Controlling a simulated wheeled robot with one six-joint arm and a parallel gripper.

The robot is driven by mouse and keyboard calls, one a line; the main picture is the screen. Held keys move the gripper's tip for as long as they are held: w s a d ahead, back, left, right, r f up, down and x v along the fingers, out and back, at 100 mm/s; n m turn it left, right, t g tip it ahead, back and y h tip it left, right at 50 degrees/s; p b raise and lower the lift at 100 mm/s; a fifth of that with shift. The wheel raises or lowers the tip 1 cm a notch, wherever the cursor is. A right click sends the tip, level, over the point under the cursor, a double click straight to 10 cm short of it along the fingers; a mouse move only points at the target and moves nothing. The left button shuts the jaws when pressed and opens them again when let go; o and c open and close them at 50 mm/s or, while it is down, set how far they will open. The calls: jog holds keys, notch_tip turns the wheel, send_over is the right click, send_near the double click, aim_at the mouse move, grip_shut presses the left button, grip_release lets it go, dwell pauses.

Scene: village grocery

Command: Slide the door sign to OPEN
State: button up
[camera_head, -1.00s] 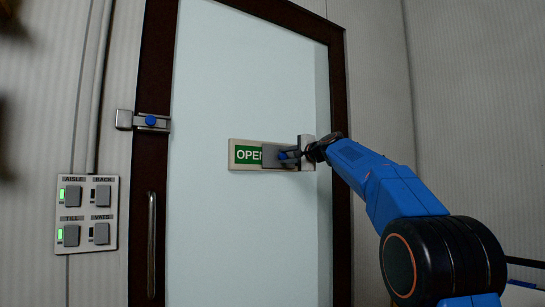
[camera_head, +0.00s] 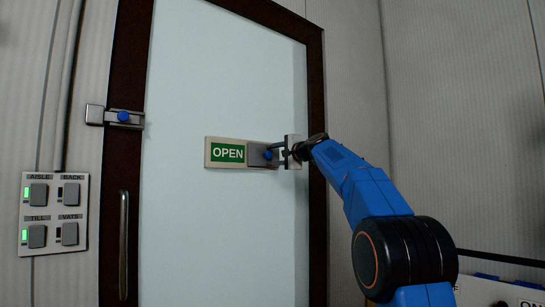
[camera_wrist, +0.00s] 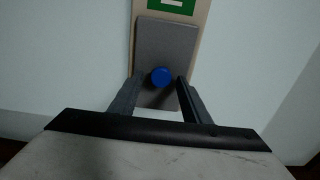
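The door sign (camera_head: 225,152) is a cream board on the pale door, with the whole word OPEN showing white on green. Its grey sliding cover (camera_head: 256,154) sits at the right end of the board, right of the word. A blue knob (camera_head: 268,155) stands on the cover. My gripper (camera_head: 282,152) is at the right end of the sign, beside the knob. In the wrist view, the gripper (camera_wrist: 160,80) is open, its fingers on either side of the blue knob (camera_wrist: 161,77) with gaps showing. The cover (camera_wrist: 165,45) lies beyond them.
A latch with a blue knob (camera_head: 123,117) is on the door frame's left side, above a vertical handle (camera_head: 123,245). A switch panel (camera_head: 54,214) is on the wall at left. The door face around the sign is clear.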

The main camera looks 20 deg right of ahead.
jog(key=shift+s, duration=0.1)
jog(key=v, duration=1.7)
jog(key=s+a+f+n+g, duration=0.2)
jog(key=s+a+f, duration=0.35)
jog(key=f, duration=0.35)
jog(key=s+a+f+n+g+h, duration=0.1)
jog(key=s+a+f+n+g, duration=0.2)
jog(key=s+f, duration=0.45)
jog(key=s+a+f+n+g, duration=0.15)
jog(key=s+a+f, duration=0.4)
jog(key=f, duration=0.55)
jog(key=s+f+n+g+h, duration=0.2)
jog(key=s+f+n+g, duration=0.1)
jog(key=s+f, duration=1)
jog(key=s+f+n+g+h, duration=0.2)
jog(key=s+f+n, duration=0.3)
jog(key=s+f, duration=0.8)
notch_tip(320, 180, down, 6)
jog(key=shift+s+a+f+g+h, duration=0.1)
jog(key=shift+s+a+g+h, duration=0.2)
jog(key=shift+s+a+g, duration=0.15)
